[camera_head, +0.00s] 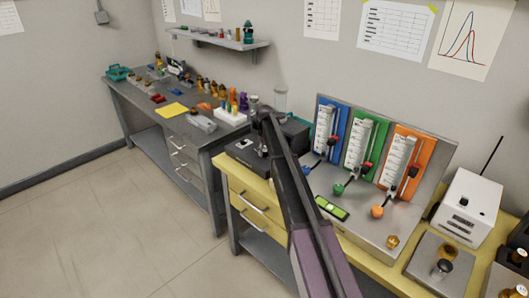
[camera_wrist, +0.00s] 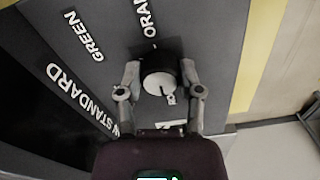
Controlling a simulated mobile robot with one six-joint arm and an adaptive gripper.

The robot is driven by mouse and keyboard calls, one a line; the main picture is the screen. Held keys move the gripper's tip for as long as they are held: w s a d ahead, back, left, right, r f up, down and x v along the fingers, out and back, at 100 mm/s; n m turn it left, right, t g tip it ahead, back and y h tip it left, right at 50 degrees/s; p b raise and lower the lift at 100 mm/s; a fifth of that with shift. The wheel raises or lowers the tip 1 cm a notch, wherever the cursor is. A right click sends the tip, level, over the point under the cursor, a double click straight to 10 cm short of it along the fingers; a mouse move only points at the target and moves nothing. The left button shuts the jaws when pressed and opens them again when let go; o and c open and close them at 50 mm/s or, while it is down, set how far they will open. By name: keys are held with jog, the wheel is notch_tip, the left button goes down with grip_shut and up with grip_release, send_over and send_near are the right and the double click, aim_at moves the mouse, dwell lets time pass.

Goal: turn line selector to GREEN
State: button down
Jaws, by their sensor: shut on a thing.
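The line selector is a round knob (camera_wrist: 160,82) with a pale face and dark rim on a dark panel (camera_wrist: 190,25). In the wrist view, my gripper (camera_wrist: 160,70) has one finger on each side of the knob and is shut on it. A thin dark mark on the knob's face runs towards the lower right, near a small white tag. White lettering reads GREEN (camera_wrist: 84,36) at upper left, a cut-off ORAN (camera_wrist: 147,18) at the top, and a partly hidden STANDARD (camera_wrist: 84,100) at lower left. In the head view, my arm hides the knob.
A yellow bench (camera_head: 236,172) carries a dark box (camera_head: 243,152) beside my arm. To the right is a steel panel (camera_head: 440,155) with blue, green and orange flow meters. A white device (camera_head: 468,207) stands farther right. A grey bench (camera_head: 150,104) with bottles is at left.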

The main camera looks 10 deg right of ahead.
jog(key=shift+s, duration=0.1)
jog(key=m, duration=0.5)
jog(key=shift+a+m, duration=0.1)
jog(key=shift+m, duration=0.3)
jog(key=m, duration=1.1)
jog(key=shift+m, duration=0.4)
jog(key=m, duration=0.5)
jog(key=shift+m, duration=0.4)
jog(key=shift+c, duration=1.3)
grip_release()
